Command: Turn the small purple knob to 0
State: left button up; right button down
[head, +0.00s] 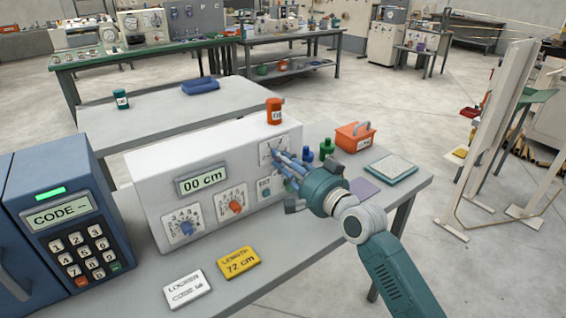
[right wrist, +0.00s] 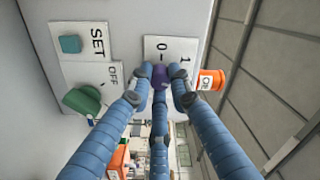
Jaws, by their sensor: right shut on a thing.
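The small purple knob (right wrist: 159,75) sits on a white plate (right wrist: 163,46) marked 0 and 1, in the right wrist view. My right gripper (right wrist: 160,92) has its blue fingers closed around the knob. The fingers hide much of it, so I cannot tell which mark it points to. In the head view my right gripper (head: 277,163) reaches the right end of the white machine's front (head: 148,181), and its fingers cover the knob. The machine's display (head: 201,180) reads 00 cm. My left gripper is not in view.
A blue knob (head: 185,228), an orange knob (head: 236,207) and a SET button (right wrist: 70,44) share the front. A green switch (right wrist: 82,101) is near my fingers. An orange can (head: 275,112) stands on top. A yellow card (head: 239,262) and white card (head: 187,290) lie in front.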

jog(key=shift+f+n+p, duration=0.2)
jog(key=shift+n+p, duration=1)
jog(key=shift+n, duration=9.1)
jog(key=c, duration=1.6)
grip_release()
jog(key=shift+r, duration=0.1)
